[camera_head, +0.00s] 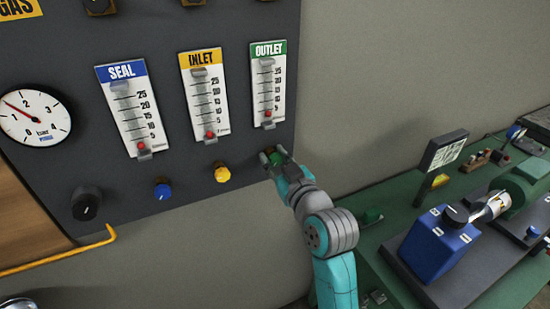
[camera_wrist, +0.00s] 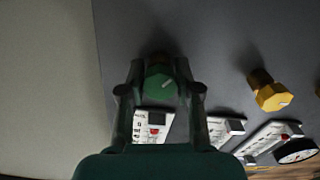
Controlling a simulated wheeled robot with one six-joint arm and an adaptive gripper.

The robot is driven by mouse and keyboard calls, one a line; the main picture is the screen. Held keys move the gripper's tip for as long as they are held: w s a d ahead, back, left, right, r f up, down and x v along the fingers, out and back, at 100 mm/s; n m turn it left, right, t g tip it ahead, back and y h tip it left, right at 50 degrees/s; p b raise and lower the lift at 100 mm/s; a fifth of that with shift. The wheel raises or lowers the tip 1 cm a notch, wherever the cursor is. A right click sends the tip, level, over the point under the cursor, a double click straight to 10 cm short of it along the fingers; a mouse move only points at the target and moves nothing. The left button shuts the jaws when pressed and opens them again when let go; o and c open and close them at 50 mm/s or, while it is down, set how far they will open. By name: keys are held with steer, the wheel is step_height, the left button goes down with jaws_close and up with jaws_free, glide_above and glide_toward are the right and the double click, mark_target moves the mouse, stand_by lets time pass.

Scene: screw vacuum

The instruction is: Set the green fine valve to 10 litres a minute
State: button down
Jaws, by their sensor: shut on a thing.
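The green fine valve (camera_wrist: 160,84) sits between the two fingers of my gripper (camera_wrist: 160,92) in the wrist view, with a pale mark on its face. In the head view, my gripper (camera_head: 274,158) is shut on the valve below the OUTLET flowmeter, and the valve is mostly hidden. The OUTLET flowmeter (camera_head: 267,85) has a green label and a scale marked in steps of 5 up to 25. Its red float (camera_head: 267,114) rests near the bottom, below the 5 mark. The float also shows behind my gripper in the wrist view (camera_wrist: 154,131).
The INLET flowmeter (camera_head: 205,98) and its yellow valve (camera_head: 222,174) are left of my gripper. Further left are the SEAL flowmeter (camera_head: 133,112), a blue valve (camera_head: 162,190), a black knob (camera_head: 86,206) and a round gauge (camera_head: 35,117). A green bench (camera_head: 385,270) with a blue pump (camera_head: 437,243) stands right.

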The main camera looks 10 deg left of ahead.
steer(key=n, duration=0.5)
steer(key=shift+n, duration=0.3)
steer(key=n, duration=0.5)
steer(key=shift+n, duration=0.3)
steer(key=c, duration=0.8)
jaws_free()
steer(key=shift+s, duration=0.1)
steer(key=v, duration=1.1)
steer(key=shift+s+d, duration=0.25)
steer(key=shift+s, duration=0.05)
